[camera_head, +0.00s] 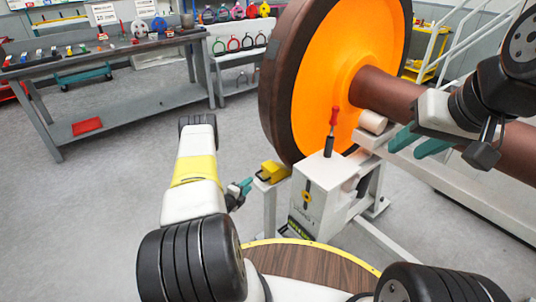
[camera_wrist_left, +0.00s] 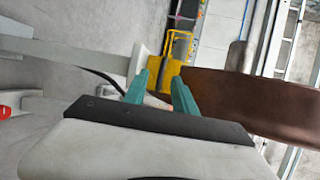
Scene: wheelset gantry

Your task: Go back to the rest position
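My left gripper (camera_head: 244,187) has teal fingers and is low, just left of the yellow block by the white gantry box. In the left wrist view, its two fingers (camera_wrist_left: 160,90) stand apart with nothing held between them. My right gripper (camera_head: 417,146) is at the right, in front of the brown axle. Its two teal fingers are spread and look empty.
The large orange wheel (camera_head: 318,72) with its brown axle (camera_head: 385,90) stands ahead. A red-handled tool (camera_head: 332,122) stands upright on the white box (camera_head: 318,190). A workbench (camera_head: 130,102) with small parts is at the back left. Open floor lies left.

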